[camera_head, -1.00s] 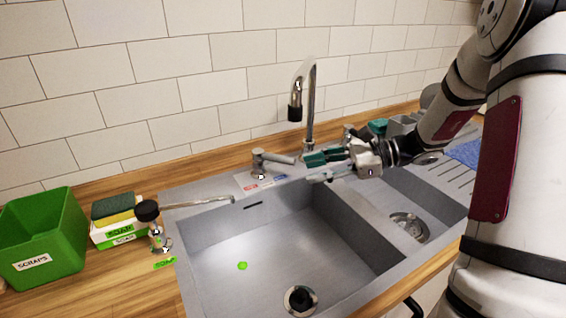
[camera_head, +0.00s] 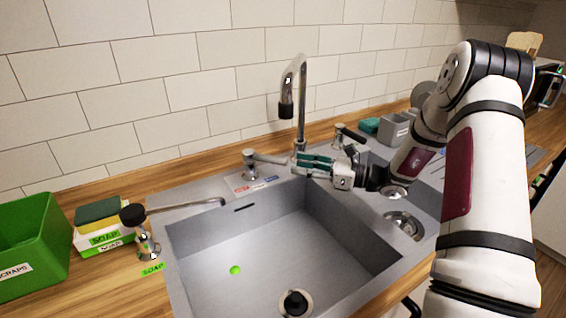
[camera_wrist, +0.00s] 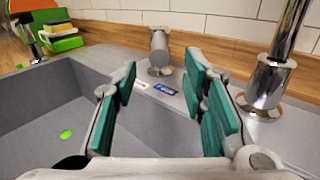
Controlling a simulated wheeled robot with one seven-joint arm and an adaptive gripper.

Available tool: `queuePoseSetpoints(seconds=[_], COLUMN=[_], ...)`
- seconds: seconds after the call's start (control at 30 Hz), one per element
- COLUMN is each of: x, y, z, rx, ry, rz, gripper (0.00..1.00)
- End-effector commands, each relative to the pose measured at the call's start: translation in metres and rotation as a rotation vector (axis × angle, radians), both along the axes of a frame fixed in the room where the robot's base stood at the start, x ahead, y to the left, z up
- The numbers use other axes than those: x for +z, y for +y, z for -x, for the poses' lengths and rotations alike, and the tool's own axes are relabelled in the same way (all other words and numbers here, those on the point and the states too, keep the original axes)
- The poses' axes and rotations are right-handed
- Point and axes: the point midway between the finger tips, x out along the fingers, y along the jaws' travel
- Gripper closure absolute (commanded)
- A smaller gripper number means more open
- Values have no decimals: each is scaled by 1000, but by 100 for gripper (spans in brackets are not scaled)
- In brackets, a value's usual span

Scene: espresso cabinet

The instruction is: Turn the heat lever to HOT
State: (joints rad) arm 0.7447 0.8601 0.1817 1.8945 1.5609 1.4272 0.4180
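The heat lever (camera_head: 250,160) is a metal mixer knob on the sink's back rim, left of the tap. Its handle points right, toward my gripper. A plate with a red and a blue label lies in front of it. In the wrist view the lever (camera_wrist: 159,52) stands straight ahead, its handle end toward the camera, with the blue label (camera_wrist: 166,89) before it. My gripper (camera_head: 301,164) is just right of the handle end, near the tap base. Its green-padded fingers (camera_wrist: 160,105) are spread with nothing between them. In the head view I cannot tell whether it touches the handle.
The tall tap (camera_head: 302,105) rises close behind my gripper, and a second black-topped knob (camera_head: 347,134) stands to its right. The sink basin (camera_head: 290,245) is below. A soap dispenser (camera_head: 140,232), sponges (camera_head: 98,212) and a green scraps bin (camera_head: 30,245) are at left.

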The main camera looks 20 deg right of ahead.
Motion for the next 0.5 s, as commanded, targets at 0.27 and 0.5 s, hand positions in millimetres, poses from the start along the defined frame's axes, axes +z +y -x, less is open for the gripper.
queuePoseSetpoints(seconds=[0.27, 0.5], x=[-1, 0], y=[37, 48], z=[-28, -37], rx=[3, 1], ry=[1, 1], rz=[1, 1], gripper=[61, 61])
